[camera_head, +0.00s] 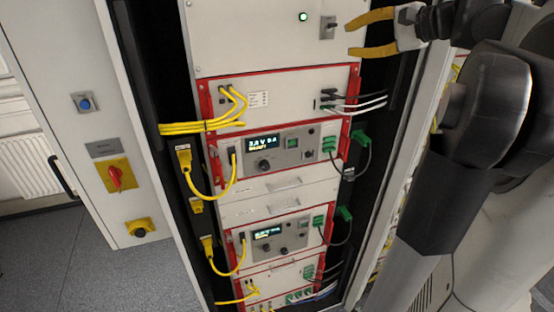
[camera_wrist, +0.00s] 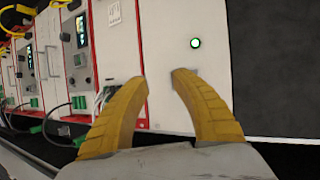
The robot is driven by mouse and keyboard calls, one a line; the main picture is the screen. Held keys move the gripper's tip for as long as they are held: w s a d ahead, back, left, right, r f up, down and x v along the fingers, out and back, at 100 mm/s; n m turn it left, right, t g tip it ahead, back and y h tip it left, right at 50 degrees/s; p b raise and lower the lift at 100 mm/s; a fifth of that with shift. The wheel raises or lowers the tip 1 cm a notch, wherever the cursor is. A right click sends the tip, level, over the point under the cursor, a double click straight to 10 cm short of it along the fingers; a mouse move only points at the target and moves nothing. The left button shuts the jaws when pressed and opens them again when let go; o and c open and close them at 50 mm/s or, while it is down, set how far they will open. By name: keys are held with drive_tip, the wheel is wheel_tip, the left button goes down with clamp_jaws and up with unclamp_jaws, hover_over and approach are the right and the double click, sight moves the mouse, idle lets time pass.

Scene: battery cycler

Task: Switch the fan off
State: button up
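The top white panel (camera_head: 260,40) of the rack carries a lit green lamp (camera_head: 303,17) and a small grey switch with a dark lever (camera_head: 328,27). I take this to be the fan switch; no label is readable. The lamp also shows in the wrist view (camera_wrist: 195,43), beyond the fingertips. The switch is not clearly visible there, probably hidden behind the right finger. My gripper (camera_head: 349,39) has yellow fingers spread apart and empty, just right of the switch in the head view. In the wrist view my gripper (camera_wrist: 160,78) faces the panel. I see no clear contact.
Below are red-framed modules with displays (camera_head: 263,144), yellow cables (camera_head: 200,127), and black and white cables (camera_head: 360,105) near my arm. The left cabinet side has a blue button (camera_head: 84,103), a red rotary switch (camera_head: 115,177) and a black knob (camera_head: 139,230).

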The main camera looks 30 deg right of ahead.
drive_tip(key=a+f+n+g+b, duration=0.2)
drive_tip(key=a+f+b, duration=0.4)
drive_tip(key=a+f, duration=0.5)
drive_tip(key=s+a+f+n+g+b, duration=0.1)
drive_tip(key=a+f+n+g+b, duration=0.2)
drive_tip(key=a+f+b, duration=0.4)
drive_tip(key=a+f+n, duration=0.1)
drive_tip(key=a+f, duration=0.3)
drive_tip(key=f, duration=0.6)
drive_tip(key=shift+s+f, duration=0.15)
drive_tip(key=shift+s, duration=0.15)
drive_tip(key=shift+a, duration=0.1)
drive_tip(key=shift+c, duration=1.3)
